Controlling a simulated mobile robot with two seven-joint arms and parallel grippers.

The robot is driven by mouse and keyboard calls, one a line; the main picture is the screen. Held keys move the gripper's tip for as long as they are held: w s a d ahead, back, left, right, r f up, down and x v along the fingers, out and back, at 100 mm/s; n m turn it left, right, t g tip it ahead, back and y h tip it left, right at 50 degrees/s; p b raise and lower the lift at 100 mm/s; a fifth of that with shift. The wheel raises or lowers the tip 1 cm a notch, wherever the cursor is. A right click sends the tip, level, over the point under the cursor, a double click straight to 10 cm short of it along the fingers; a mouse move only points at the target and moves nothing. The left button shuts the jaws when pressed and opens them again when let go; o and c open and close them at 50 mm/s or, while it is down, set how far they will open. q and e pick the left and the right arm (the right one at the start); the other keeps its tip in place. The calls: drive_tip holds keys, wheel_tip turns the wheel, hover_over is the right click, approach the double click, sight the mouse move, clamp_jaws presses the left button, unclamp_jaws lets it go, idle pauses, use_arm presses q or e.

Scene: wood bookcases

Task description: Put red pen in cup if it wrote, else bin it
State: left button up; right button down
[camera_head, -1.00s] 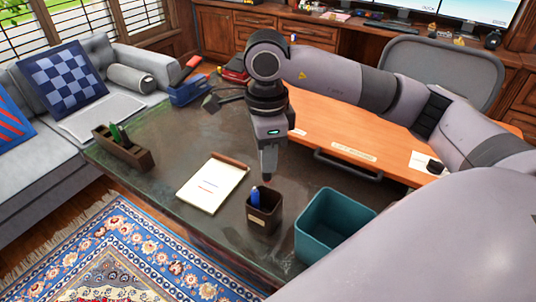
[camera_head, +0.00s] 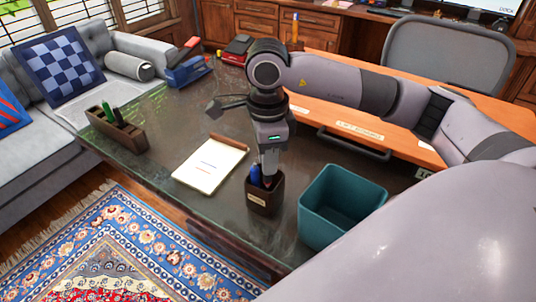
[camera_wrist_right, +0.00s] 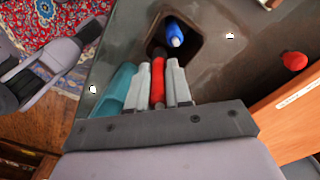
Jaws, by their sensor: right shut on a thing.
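My right gripper (camera_head: 268,168) is shut on the red pen (camera_wrist_right: 157,82) and points down at the dark cup (camera_head: 263,198). The pen's dark lower end is at the cup's opening. Its depth inside is unclear. A blue pen (camera_head: 255,174) stands in the cup, and its blue end also shows in the right wrist view (camera_wrist_right: 175,36). The teal bin (camera_head: 342,206) stands just right of the cup and looks empty where I see inside. A white notepad (camera_head: 210,164) left of the cup carries short red and dark lines.
A brown holder (camera_head: 118,130) with green and black pens stands at the desk's left end. A blue and red stapler-like thing (camera_head: 188,68) lies at the back. A small red round thing (camera_wrist_right: 294,60) shows in the wrist view. Bare desk lies left of the notepad.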

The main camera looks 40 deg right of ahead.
drive_tip(key=shift+f, duration=0.4)
drive_tip(key=c, duration=1)
unclamp_jaws()
drive_tip(key=shift+o, duration=0.2)
drive_tip(key=shift+r+b, duration=0.3)
drive_tip(key=shift+r, duration=3.35)
drive_tip(key=shift+s, duration=0.1)
